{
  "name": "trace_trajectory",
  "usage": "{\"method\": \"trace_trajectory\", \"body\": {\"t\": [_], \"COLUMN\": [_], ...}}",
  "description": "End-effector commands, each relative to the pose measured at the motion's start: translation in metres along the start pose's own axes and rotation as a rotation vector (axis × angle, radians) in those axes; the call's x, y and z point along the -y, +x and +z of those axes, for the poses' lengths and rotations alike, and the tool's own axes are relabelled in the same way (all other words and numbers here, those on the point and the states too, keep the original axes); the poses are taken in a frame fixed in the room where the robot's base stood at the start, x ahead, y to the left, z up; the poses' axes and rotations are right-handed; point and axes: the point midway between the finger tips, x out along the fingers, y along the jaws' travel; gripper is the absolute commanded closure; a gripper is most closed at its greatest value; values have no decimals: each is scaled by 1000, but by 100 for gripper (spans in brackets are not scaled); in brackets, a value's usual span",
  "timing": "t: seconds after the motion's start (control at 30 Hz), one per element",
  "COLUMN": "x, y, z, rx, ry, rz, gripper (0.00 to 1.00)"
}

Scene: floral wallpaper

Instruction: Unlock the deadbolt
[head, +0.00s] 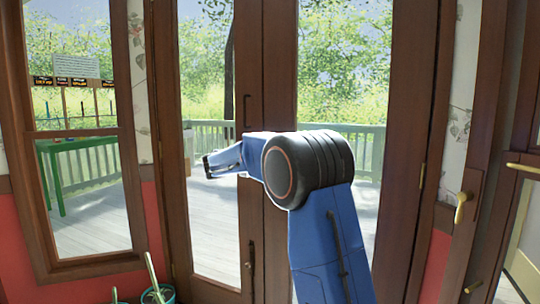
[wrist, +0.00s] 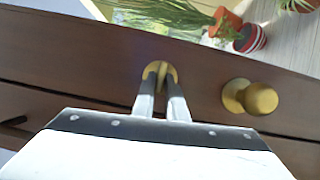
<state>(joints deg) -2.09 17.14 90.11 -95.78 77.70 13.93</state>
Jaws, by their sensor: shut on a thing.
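In the wrist view a round brass deadbolt (wrist: 158,72) sits on a dark brown wooden door (wrist: 75,60). The two fingers of my gripper (wrist: 161,72) reach its face and are shut on its thumb turn, with only a narrow gap between them. The fingertips hide most of the turn, so its angle is unclear. A brass knob (wrist: 262,99) stands just right of the fingers. In the head view my gripper (head: 207,166) points left, near the brown frame of the glass doors. The deadbolt cannot be made out there.
Glass doors with brown frames (head: 167,100) and dark handles (head: 250,256) fill the middle of the head view. A brass lever (head: 462,206) is at the right.

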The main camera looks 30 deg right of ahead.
Motion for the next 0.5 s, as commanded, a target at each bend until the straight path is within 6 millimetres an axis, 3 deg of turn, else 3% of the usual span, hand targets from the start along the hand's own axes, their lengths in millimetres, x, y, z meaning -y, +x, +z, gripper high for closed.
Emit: {"method": "trace_trajectory", "body": {"t": [0.33, 0.37, 0.4, 0.5], "x": [2, 2, 2, 1], "y": [0, 0, 0, 0], "z": [0, 0, 0, 0], "rx": [0, 0, 0, 0], "ry": [-4, -4, -4, -3], "rz": [-1, -1, -1, 0], "gripper": [100, 81, 71, 71]}}
